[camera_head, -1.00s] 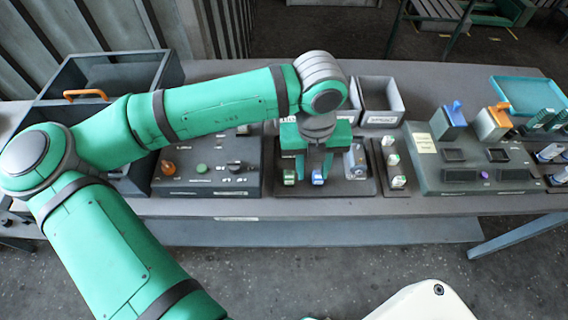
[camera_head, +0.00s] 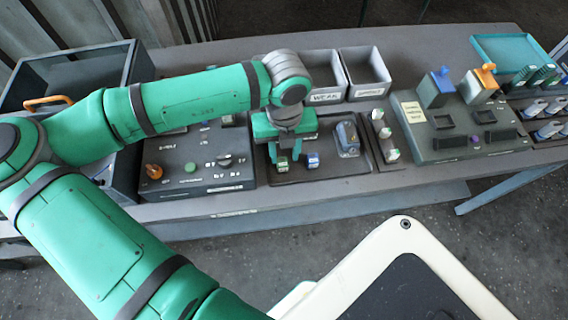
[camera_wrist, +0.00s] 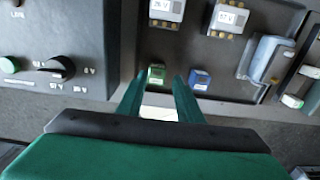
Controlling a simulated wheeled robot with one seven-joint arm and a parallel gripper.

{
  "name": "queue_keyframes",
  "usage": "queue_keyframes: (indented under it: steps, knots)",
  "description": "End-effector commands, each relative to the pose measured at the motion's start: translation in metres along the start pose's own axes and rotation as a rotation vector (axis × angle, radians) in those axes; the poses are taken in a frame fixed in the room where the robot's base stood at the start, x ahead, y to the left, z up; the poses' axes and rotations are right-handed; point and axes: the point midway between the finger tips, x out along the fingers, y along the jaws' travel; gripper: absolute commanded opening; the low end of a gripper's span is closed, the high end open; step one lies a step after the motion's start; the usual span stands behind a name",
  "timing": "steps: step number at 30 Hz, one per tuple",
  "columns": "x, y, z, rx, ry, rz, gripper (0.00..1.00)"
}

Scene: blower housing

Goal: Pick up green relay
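The green relay (camera_head: 282,163) is a small block near the front left of a dark tray (camera_head: 340,170). In the wrist view the green relay (camera_wrist: 157,76) shows between and just beyond my fingertips. My gripper (camera_head: 284,154) is open and points down above it; in the wrist view its two green fingers (camera_wrist: 158,84) are spread apart with nothing held. I cannot tell the exact height gap. A blue relay (camera_head: 313,161) stands just right of the green one, close to my right finger in the wrist view (camera_wrist: 200,80).
A grey-blue device (camera_head: 347,138) sits at the tray's right. Left is a control panel with an orange knob (camera_head: 153,171) and a green button (camera_head: 190,167). Two grey bins (camera_head: 367,72) stand behind. Two relay-like meters (camera_wrist: 166,10) show beyond the relays in the wrist view.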

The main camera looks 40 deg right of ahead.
Motion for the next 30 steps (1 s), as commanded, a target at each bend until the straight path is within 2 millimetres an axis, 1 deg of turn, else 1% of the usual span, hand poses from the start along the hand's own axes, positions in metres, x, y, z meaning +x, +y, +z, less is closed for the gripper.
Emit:
queue_keyframes:
  steps: [3, 6, 9, 12, 17, 18, 21, 30]
  knots:
    - [0.018, 0.003, -0.001, -0.004, 0.002, 0.002, 0.33]
    - [0.031, 0.004, -0.001, -0.006, 0.002, 0.001, 0.33]
    - [0.04, 0.004, -0.001, -0.007, 0.001, 0.001, 0.33]
    - [0.043, 0.004, -0.001, -0.006, 0.0, 0.0, 0.33]
    - [0.043, 0.003, -0.001, -0.006, 0.0, 0.0, 0.33]
    - [0.043, 0.003, -0.001, -0.006, 0.0, 0.0, 0.3]
    - [0.043, 0.003, -0.001, -0.006, 0.0, 0.0, 0.09]
    - [0.042, 0.003, -0.001, -0.005, 0.0, 0.0, 0.09]
